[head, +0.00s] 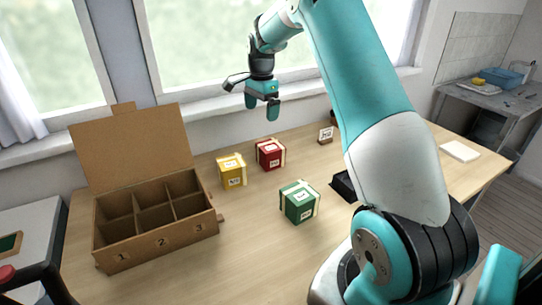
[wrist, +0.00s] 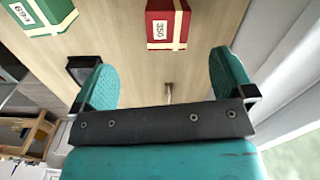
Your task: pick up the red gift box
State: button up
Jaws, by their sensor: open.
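The red gift box (head: 270,154) has cream ribbon and a white label and sits upright on the wooden table, behind and right of the yellow gift box (head: 232,172). In the wrist view the red box (wrist: 160,28) shows at the top middle, with a label that seems to read 350, beyond my fingertips. My gripper (head: 262,104) is open and empty, in the air above the red box near the window. In the wrist view both fingers of my gripper (wrist: 165,85) stand wide apart with nothing between them.
A green gift box (head: 299,202) stands in front on the table (head: 250,240). An open cardboard box (head: 160,247) with numbered compartments is at the left.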

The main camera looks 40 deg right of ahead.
aim_at(270, 146)
jog(key=d+f, duration=0.1)
jog(key=f, duration=0.3)
jog(key=d+f+m+p, duration=0.1)
jog(key=f, duration=0.4)
jog(key=d+f+m+p, duration=0.1)
jog(key=f, duration=0.3)
jog(key=shift+w+d+f, duration=0.15)
jog(key=shift+d, duration=0.25)
jog(key=shift+w+d+f+p, duration=0.1)
jog(key=shift+f+p, duration=0.4)
jog(key=shift+f, duration=1)
jog(key=shift+w+d+f+p, duration=0.1)
jog(key=shift+f+p, duration=0.4)
jog(key=shift+f, duration=0.95)
jog(key=c, duration=0.9)
jog(key=shift+o, duration=0.2)
jog(key=shift+r, duration=0.1)
